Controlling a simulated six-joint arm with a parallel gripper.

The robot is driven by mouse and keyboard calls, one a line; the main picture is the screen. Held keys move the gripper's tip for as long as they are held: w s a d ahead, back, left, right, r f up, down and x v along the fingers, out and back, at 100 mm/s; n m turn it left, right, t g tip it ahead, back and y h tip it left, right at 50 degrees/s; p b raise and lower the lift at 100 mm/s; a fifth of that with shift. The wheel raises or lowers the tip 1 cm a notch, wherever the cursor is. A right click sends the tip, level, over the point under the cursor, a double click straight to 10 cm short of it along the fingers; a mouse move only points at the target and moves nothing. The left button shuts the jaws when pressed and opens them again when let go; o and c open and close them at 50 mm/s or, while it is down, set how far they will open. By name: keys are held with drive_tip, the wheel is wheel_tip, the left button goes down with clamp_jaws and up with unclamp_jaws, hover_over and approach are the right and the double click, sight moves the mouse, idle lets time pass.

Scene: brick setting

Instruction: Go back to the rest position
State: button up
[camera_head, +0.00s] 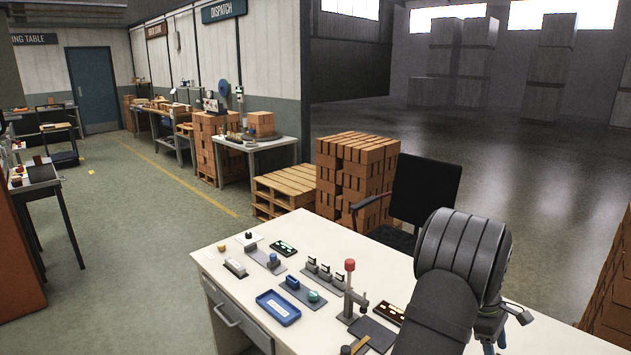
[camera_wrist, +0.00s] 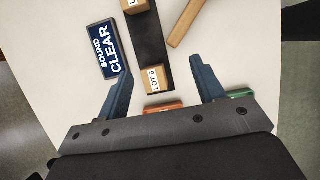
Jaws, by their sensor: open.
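My gripper (camera_wrist: 159,67) shows in the wrist view with its two blue fingers spread apart. It is open and nothing is held between the fingers. Beyond and between them lies a wooden block (camera_wrist: 154,79) labelled LOT 6, on or beside a dark strip (camera_wrist: 150,45) on the white table (camera_wrist: 75,55). I cannot tell how far the fingers are above the table. In the head view my arm reaches over the right part of the white desk (camera_head: 225,247), and it hides most of the gripper and that part of the desk.
In the wrist view, a blue "SOUND CLEAR" sign (camera_wrist: 109,49) lies left and a wooden bar (camera_wrist: 187,20) lies upper right. In the head view, a blue tray (camera_head: 278,308), a red-knobbed lever stand (camera_head: 350,285) and an office chair (camera_head: 425,190) are near; stacked bricks (camera_head: 355,165) stand behind.

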drive_tip(key=s+d, duration=0.8)
drive_tip(key=s, duration=0.5)
drive_tip(key=w+f, duration=0.2)
drive_tip(key=w, duration=0.1)
drive_tip(key=w+a+f, duration=0.1)
drive_tip(key=w+f, duration=0.2)
drive_tip(key=w, duration=0.1)
drive_tip(key=w+a+f, duration=0.1)
drive_tip(key=w+f, duration=0.1)
drive_tip(key=w, duration=0.2)
drive_tip(key=shift+w+a+f, duration=0.1)
drive_tip(key=shift+f, duration=0.2)
drive_tip(key=shift+w+f, duration=0.2)
drive_tip(key=shift+f, duration=0.25)
drive_tip(key=shift+s+r, duration=0.15)
drive_tip(key=shift+r, duration=0.3)
drive_tip(key=s+d+r, duration=0.2)
drive_tip(key=s+r, duration=0.5)
drive_tip(key=s, duration=0.3)
drive_tip(key=w+a, duration=0.3)
drive_tip(key=w, duration=0.2)
drive_tip(key=shift+w+a+r, duration=0.15)
drive_tip(key=shift+r, duration=0.1)
